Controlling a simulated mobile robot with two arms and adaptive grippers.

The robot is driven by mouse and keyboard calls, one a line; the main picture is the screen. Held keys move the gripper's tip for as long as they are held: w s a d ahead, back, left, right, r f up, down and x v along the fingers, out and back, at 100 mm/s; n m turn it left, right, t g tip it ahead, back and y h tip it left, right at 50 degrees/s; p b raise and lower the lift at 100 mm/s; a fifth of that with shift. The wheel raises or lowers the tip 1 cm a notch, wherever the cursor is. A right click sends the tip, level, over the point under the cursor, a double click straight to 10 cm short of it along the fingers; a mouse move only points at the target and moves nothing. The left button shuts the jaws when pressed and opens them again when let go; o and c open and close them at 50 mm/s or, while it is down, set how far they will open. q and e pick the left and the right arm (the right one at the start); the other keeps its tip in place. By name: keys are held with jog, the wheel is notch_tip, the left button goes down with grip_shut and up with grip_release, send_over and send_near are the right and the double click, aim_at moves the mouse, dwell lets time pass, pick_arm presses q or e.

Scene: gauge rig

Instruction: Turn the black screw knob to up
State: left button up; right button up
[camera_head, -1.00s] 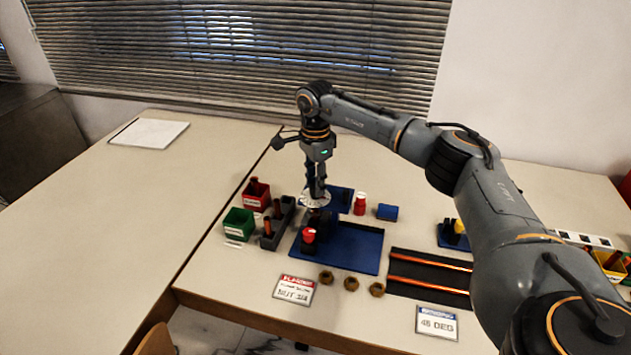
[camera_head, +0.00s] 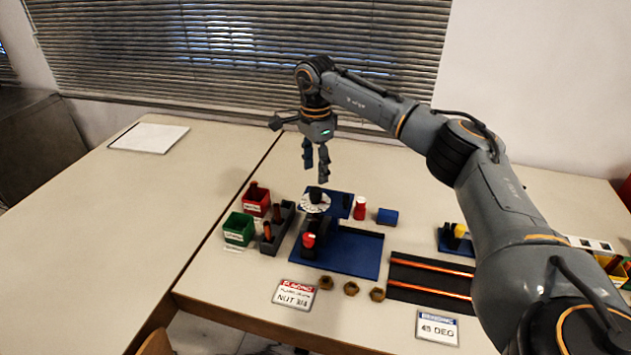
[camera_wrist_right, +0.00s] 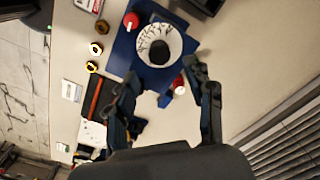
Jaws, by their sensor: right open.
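The black screw knob (camera_head: 316,193) sits at the centre of a white dial (camera_head: 313,205) with dark markings, above the blue base plate (camera_head: 350,251). In the right wrist view the knob (camera_wrist_right: 159,52) is a dark round shape in the middle of the white dial. Which way it points cannot be told. My right gripper (camera_head: 317,178) is open and empty, apart from the knob and above it. In the right wrist view its two fingers (camera_wrist_right: 160,85) are spread, with the dial beyond the tips. My left gripper is not in view.
Red-topped parts (camera_head: 308,240) and (camera_head: 360,207) stand beside the dial. A blue block (camera_head: 387,216), red bin (camera_head: 256,199), green bin (camera_head: 239,228) and several brass nuts (camera_head: 351,288) lie around. The table at left is mostly clear.

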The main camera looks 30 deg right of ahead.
aim_at(316, 189)
notch_tip(316, 189, up, 6)
dwell(0.6)
